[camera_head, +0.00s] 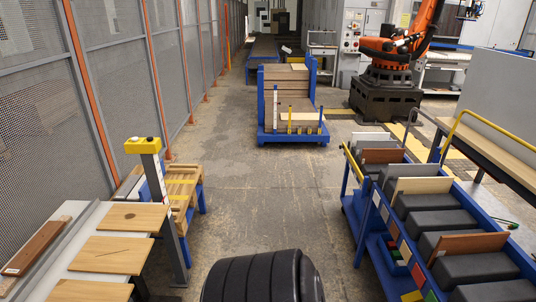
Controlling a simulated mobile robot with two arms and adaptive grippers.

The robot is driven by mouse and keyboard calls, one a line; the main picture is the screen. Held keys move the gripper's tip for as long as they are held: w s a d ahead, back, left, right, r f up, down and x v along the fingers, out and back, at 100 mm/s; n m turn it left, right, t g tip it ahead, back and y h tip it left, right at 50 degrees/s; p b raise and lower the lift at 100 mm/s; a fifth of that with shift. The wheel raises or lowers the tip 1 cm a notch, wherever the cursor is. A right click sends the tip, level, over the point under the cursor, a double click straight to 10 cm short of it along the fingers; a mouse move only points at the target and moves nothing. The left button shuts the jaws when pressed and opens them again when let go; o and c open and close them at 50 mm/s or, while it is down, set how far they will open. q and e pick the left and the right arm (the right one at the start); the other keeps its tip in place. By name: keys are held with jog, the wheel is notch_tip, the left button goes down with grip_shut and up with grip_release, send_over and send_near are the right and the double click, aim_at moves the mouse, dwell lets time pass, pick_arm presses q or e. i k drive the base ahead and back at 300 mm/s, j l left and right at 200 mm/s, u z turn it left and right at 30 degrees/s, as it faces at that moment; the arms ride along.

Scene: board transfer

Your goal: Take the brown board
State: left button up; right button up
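A narrow dark reddish-brown board (35,248) lies flat on the left edge of the light worktable (76,232). More boards stand upright between the dark blocks on the blue cart at right: a reddish-brown one (468,245) near the front, a light wood one (423,186) in the middle, a brown one (382,156) farther back and a pale grey one (371,136) at the back. I cannot tell from this view which brown board the task means. Neither of my grippers is in view.
Several light wood panels (134,217) lie on the left worktable. A yellow-topped post (143,146) stands beside it, with a wooden pallet (182,185) behind. A blue trolley with stacked boards (289,90) stands ahead. Open floor (255,190) runs between table and blue cart (376,228).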

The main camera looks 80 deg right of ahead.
aim_at(473, 243)
jog(key=z, duration=4.35)
jog(key=i+j+z, duration=0.1)
jog(key=j, duration=0.25)
jog(key=i+j+z, duration=0.1)
jog(key=j, duration=0.25)
jog(key=i+j, duration=0.25)
jog(key=j, duration=0.15)
jog(key=i+j+z, duration=0.15)
jog(key=j, duration=0.2)
jog(key=i+j+z, duration=0.1)
jog(key=j, duration=0.3)
